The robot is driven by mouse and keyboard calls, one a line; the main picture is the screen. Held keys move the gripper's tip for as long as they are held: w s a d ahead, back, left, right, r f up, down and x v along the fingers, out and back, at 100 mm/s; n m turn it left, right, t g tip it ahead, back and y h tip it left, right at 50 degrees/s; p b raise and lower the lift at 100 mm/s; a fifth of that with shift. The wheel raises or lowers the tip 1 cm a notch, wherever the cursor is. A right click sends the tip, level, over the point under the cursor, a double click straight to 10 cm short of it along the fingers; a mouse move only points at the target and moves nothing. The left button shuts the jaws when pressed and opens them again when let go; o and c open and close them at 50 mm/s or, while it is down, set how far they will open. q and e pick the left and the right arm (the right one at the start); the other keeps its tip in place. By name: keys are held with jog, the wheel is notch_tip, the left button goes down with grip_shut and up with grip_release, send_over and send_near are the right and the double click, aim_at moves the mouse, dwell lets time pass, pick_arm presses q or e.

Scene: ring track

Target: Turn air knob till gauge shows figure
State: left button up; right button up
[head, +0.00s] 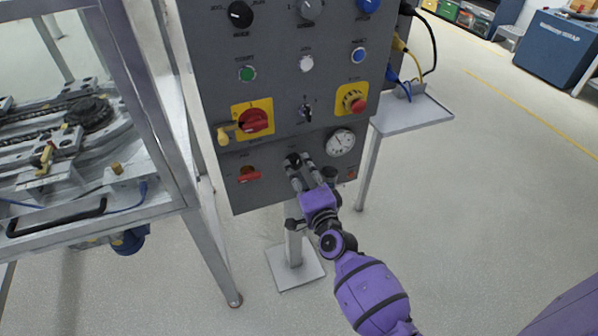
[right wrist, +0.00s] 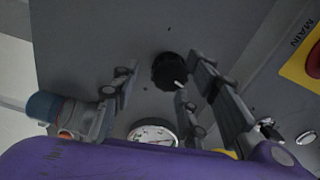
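The black air knob (head: 292,160) is low on the grey control panel (head: 285,182), partly hidden by my gripper. In the right wrist view the knob (right wrist: 168,70) shows a pale pointer mark and lies between my fingers, nearer the right-hand one. My right gripper (head: 301,168) is open, its fingertips close to the panel on either side of the knob; I cannot tell whether they touch it. The round white gauge (head: 341,142) is right of the knob; it also shows in the right wrist view (right wrist: 152,133), partly covered. Its reading is too small to tell. My left gripper is not in view.
Above are a red rotary switch (head: 254,120) on a yellow plate, a key switch (head: 306,112) and a red emergency button (head: 359,104). A red switch (head: 249,174) is left of the knob. A metal-framed machine (head: 80,150) stands left; a side shelf (head: 412,112) juts out right.

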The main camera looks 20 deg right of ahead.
jog(key=s, duration=1.2)
jog(key=shift+d, duration=0.2)
jog(key=shift+o, duration=0.3)
